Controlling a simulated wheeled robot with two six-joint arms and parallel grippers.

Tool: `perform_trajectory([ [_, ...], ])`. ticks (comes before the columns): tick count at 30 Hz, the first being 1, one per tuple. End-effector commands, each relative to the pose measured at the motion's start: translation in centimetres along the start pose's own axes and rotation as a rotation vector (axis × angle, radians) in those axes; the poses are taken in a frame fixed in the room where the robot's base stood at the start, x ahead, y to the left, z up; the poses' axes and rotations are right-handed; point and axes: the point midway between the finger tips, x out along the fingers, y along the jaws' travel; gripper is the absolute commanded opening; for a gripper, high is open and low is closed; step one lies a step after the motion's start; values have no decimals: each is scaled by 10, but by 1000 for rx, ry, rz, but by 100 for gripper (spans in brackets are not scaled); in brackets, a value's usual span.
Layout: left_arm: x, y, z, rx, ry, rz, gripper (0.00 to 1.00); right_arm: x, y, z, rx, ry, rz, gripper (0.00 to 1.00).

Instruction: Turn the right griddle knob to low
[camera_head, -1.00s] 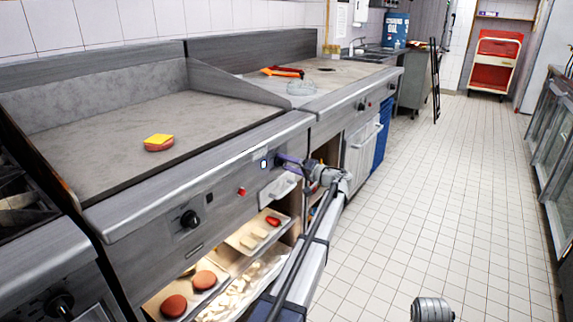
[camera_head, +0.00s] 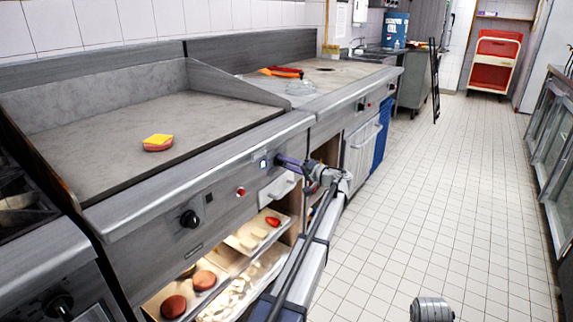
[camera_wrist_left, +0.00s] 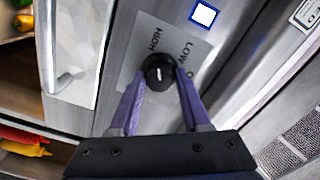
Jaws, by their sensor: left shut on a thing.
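The right griddle knob (camera_wrist_left: 158,72) is black and round with a short white mark. It sits on a panel plate (camera_wrist_left: 181,55) lettered HIGH, LOW and a partly covered word starting with O. My left gripper (camera_wrist_left: 160,80) has its purple fingers on both sides of the knob, shut on it. Which label the mark points to is hard to tell. In the head view the left gripper (camera_head: 281,160) reaches the griddle front from the right, and the knob is hidden behind its fingers.
The left griddle knob (camera_head: 189,218) and a red button (camera_head: 241,191) are on the same front panel. A patty with cheese (camera_head: 158,142) lies on the griddle top (camera_head: 90,135). Below are trays of food (camera_head: 245,237). The tiled floor (camera_head: 440,190) to the right is clear.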

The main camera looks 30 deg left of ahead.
Motion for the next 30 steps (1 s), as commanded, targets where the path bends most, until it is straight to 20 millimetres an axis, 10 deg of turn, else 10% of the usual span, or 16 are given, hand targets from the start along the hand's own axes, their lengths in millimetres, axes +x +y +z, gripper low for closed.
perform_trajectory([
  [30,5,-1,0,824,-3,-4,0,0,0,0,0,0,0,50],
])
